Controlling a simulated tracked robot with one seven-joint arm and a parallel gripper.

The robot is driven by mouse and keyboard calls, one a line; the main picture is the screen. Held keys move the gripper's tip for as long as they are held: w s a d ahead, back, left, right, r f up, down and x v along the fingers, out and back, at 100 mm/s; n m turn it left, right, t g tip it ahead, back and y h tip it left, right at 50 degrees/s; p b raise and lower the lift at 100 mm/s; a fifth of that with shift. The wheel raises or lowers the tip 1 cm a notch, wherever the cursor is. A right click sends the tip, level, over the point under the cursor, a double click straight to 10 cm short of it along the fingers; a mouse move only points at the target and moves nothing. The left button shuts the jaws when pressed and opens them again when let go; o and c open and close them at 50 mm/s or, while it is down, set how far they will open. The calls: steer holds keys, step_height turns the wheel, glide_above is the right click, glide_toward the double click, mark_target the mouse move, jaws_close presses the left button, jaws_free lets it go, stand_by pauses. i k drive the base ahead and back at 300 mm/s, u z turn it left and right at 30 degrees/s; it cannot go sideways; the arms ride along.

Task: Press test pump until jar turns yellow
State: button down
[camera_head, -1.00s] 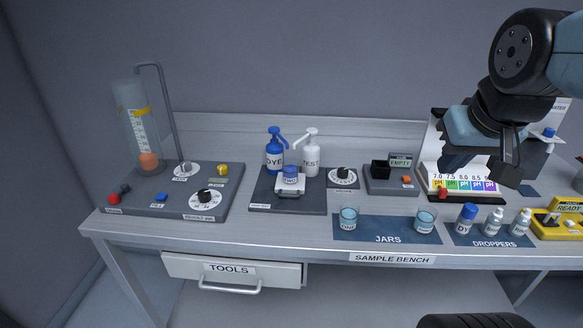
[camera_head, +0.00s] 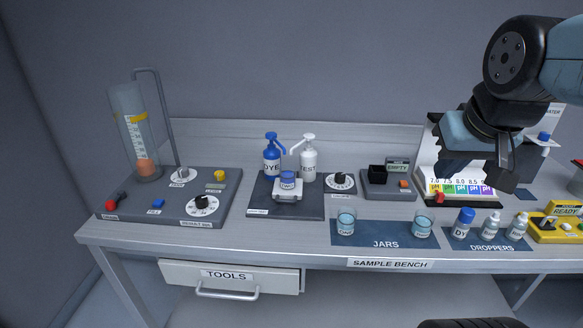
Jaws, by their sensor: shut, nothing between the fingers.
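The white test pump bottle (camera_head: 308,165) stands at the back of the bench, its spout over a small stand. The blue dye pump bottle (camera_head: 272,158) stands to its left. A jar with a blue top (camera_head: 288,177) sits on the white stand between and in front of them; no yellow shows on it. Two more jars with light blue contents, a left one (camera_head: 346,222) and a right one (camera_head: 422,223), stand on the jars mat (camera_head: 385,239). My gripper (camera_head: 503,178) is shut and empty, above the bench to the right of the pumps, in front of the pH chart.
A dial (camera_head: 339,181) and a small dark unit labelled empty (camera_head: 389,181) stand right of the pumps. A tall cylinder (camera_head: 136,132) rises from the left panel. Droppers (camera_head: 490,224) stand at the right.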

mark_target(309, 137)
steer(key=z, duration=0.9)
steer(key=k, duration=1.2)
steer(key=u, duration=1.35)
steer(key=i, duration=1)
